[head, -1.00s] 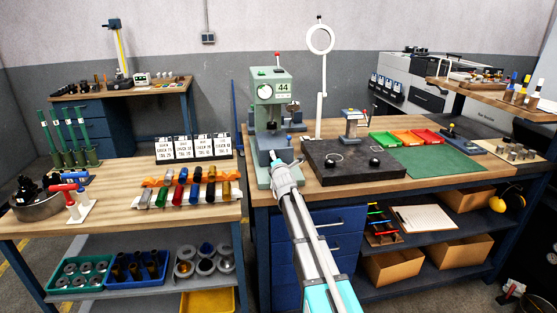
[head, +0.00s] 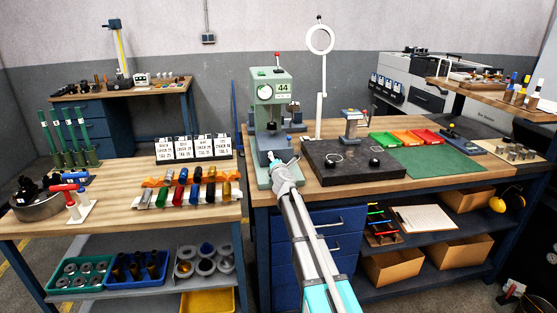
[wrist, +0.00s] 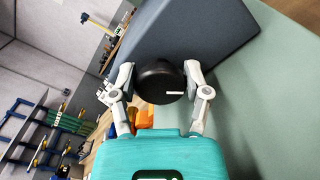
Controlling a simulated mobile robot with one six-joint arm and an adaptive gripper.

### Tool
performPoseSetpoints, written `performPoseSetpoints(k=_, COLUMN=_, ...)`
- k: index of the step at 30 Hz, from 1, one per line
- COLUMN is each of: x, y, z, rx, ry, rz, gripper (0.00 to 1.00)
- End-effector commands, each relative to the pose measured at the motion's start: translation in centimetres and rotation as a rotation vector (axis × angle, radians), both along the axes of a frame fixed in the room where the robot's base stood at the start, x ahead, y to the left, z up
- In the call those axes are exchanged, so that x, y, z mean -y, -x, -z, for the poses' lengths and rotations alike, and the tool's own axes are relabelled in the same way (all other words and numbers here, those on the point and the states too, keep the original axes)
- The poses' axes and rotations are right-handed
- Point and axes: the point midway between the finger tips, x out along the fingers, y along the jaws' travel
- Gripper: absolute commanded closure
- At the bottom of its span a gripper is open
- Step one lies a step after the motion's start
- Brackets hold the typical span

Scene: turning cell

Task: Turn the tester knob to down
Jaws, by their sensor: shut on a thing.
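The tester is the pale green machine (head: 271,100) with a 44 display, standing on the right bench. Its black round knob (wrist: 158,82) shows in the wrist view, with a short white mark on its face pointing to the right of that picture. My gripper (wrist: 160,84) is shut on the knob, one finger on each side of it. In the head view my gripper (head: 279,160) is at the low front of the tester and hides the knob.
A dark slab (head: 350,172) with small parts lies right of the tester, and a ring on a stand (head: 320,40) rises behind it. A rack of coloured parts (head: 187,191) is on the left bench.

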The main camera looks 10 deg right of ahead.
Motion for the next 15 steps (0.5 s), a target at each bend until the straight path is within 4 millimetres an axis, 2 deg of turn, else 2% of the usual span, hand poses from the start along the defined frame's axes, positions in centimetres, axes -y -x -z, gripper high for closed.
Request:
performPoseSetpoints(k=6, x=-0.26, y=0.05, z=-0.08, rx=0.004, ry=0.148, rz=-0.001, gripper=0.86)
performPoseSetpoints(k=15, x=-0.24, y=0.02, z=-0.09, rx=0.004, ry=0.176, rz=-0.004, gripper=0.87)
